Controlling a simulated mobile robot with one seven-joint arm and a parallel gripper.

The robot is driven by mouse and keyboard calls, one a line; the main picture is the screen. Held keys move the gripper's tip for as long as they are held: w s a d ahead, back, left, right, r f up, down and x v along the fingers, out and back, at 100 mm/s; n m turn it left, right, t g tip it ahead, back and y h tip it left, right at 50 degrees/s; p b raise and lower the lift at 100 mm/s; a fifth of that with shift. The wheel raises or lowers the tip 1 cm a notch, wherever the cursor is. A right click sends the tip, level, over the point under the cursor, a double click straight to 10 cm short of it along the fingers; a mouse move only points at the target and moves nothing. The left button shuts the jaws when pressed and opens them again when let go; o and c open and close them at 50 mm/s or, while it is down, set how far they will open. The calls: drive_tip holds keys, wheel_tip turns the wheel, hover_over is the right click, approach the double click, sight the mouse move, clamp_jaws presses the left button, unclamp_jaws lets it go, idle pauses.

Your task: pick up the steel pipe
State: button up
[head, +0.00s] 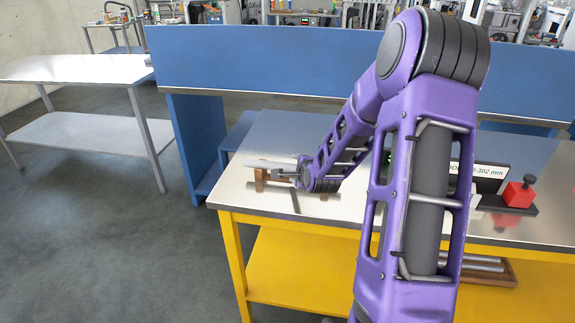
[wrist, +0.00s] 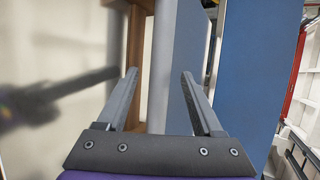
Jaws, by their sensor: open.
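The steel pipe (head: 268,164) is a grey bar lying raised above the bench top on a brown wooden stand (head: 261,181). In the wrist view the pipe (wrist: 162,30) runs lengthwise up the picture, with part of the wooden stand (wrist: 136,55) beside it on the left. My gripper (wrist: 160,74) is open, one finger on each side of the pipe in that view. I see no contact between fingers and pipe, and cannot tell how deep the pipe sits between them. In the head view my gripper (head: 289,173) is at the pipe's right end, partly hidden by my arm.
The steel bench top (head: 250,208) has a yellow frame. A blue panel (head: 260,62) runs behind. Several metal bars (head: 484,268) lie on the lower shelf.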

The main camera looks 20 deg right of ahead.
drive_tip(key=shift+w+f, duration=0.1)
clamp_jaws()
idle(0.3)
